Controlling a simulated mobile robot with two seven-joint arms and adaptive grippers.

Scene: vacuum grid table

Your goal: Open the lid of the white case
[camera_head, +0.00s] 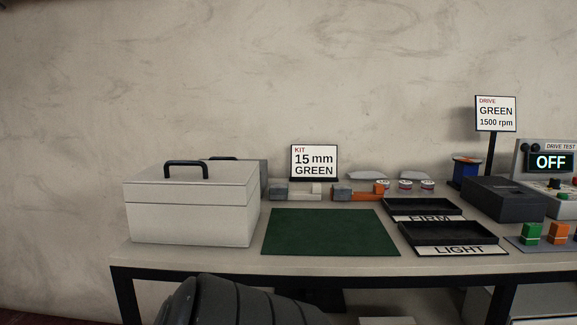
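The white case (190,224) stands upright at the left end of the table. Its lid (225,189) is shut, with a seam visible below the lid along the front. A black handle (186,163) stands up on top of the lid. A dark ribbed arm part of mine shows at the bottom of the picture, below the table's front edge. Neither gripper's fingers can be seen. The back of the case is hidden.
A grey case stands behind the white case (252,168). A green mat (330,232) lies to its right. Trays labelled FIRM (422,207) and LIGHT (447,233), a dark box (507,204) and a drive tester (550,145) are further right.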

